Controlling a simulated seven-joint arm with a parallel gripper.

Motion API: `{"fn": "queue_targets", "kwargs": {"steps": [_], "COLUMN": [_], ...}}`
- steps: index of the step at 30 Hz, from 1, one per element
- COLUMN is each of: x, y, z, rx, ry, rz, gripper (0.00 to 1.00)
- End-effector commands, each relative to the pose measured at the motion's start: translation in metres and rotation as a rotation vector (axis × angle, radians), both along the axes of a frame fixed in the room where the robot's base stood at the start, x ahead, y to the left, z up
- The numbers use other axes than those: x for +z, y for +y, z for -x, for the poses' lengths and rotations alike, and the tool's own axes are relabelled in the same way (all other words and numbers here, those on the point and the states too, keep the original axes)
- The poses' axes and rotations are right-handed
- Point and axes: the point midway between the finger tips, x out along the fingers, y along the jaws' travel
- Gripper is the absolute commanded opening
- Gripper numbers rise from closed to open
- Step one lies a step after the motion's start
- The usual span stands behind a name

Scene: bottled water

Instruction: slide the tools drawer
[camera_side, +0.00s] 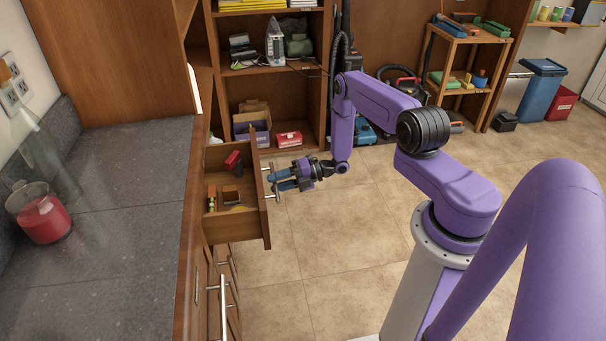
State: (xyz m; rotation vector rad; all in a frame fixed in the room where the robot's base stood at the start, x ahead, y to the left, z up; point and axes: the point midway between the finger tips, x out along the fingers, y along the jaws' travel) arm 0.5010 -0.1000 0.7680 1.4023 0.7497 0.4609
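The tools drawer (262,222) is a wooden drawer under the grey counter, and it stands pulled out. Inside it lie a red tool (233,160), an orange-brown block (231,193) and a few small yellow and dark items. A metal bar handle (275,187) is on its front face. The fingers overlap the handle in this view. I cannot tell whether they are closed on it or only beside it.
The grey counter (110,260) at left holds a jar with red contents (43,212) and a clear bottle (35,140). More drawers with bar handles (224,308) are below. Shelves (275,75) with an iron stand behind. The tiled floor (330,250) right of the drawer is clear.

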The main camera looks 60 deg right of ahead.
Motion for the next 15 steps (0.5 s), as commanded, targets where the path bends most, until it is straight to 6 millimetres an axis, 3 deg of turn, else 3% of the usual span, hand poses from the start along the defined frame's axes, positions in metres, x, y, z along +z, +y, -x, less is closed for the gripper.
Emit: {"fn": "queue_targets", "kwargs": {"steps": [15], "x": [0.021], "y": [-0.075], "z": [0.073], "rx": [-0.007], "ry": [-0.002], "rz": [0.001], "gripper": [0.36]}}
